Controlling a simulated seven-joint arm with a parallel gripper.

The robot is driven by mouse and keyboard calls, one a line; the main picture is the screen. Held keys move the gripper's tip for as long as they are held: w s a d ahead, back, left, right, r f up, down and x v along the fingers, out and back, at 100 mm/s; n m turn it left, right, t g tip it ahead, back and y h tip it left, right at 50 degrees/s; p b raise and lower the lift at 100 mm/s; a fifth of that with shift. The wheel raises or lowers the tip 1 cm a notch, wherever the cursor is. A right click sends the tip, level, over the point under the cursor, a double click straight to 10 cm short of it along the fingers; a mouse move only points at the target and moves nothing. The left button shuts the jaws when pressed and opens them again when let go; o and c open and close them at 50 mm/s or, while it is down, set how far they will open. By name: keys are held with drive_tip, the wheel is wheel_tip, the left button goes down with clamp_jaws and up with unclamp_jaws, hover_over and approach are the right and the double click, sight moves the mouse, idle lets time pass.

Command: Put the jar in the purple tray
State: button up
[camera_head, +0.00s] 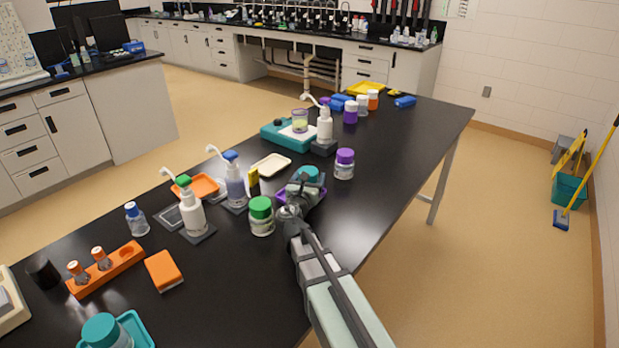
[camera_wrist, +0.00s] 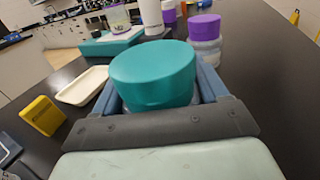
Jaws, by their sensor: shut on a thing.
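A jar with a teal lid (camera_head: 309,173) is held in my gripper (camera_head: 299,186) over the middle of the black table. In the wrist view its lid (camera_wrist: 152,75) fills the space between my blue-grey fingers (camera_wrist: 160,98), which are shut on it. The jar looks upright. The purple tray (camera_head: 316,197) shows just below and around my gripper, mostly hidden by it. I cannot tell whether the jar's base touches the tray. The tray does not show clearly in the wrist view.
A green-lidded jar (camera_head: 261,214) stands close left of my gripper, and a purple-lidded jar (camera_head: 344,163) close right. A cream tray (camera_head: 271,165), yellow block (camera_head: 253,182) and pump bottle (camera_head: 235,183) are nearby. Another teal-lidded jar (camera_head: 104,331) sits at bottom left. The table's right side is clear.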

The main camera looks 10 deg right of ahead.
drive_tip(key=o, duration=1.1)
drive_tip(key=shift+r, duration=0.45)
drive_tip(key=v, duration=1.2)
drive_tip(key=shift+f, duration=0.15)
